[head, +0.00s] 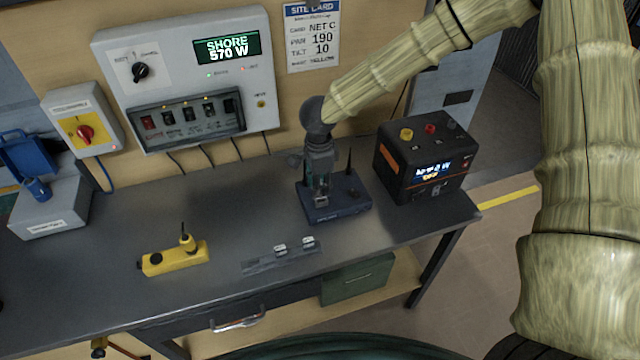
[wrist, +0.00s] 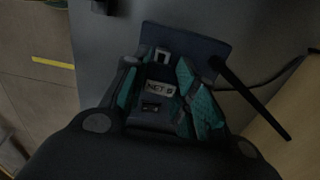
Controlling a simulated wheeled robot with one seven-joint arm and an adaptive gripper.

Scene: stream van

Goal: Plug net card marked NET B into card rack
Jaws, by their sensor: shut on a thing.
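My gripper (head: 320,188) points down over the dark blue box with antennas (head: 350,205). It is shut on a small net card, whose pale label (wrist: 159,88) sits between the teal finger pads in the wrist view. The label reads NET and a blurred letter that looks like B. I cannot tell if the card is seated in the box or just above it. A low grey strip, seemingly the card rack (head: 260,265), lies near the bench's front edge. Two pale-topped cards (head: 280,249) (head: 308,242) stand in its middle and right; its left part looks empty.
A black power unit (head: 425,160) stands right of the blue box. A yellow radio-like device (head: 172,260) lies to the left of the rack. A wall panel (head: 185,80) hangs behind. The box's antenna (wrist: 250,98) rises beside my fingers. Bare bench lies between box and rack.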

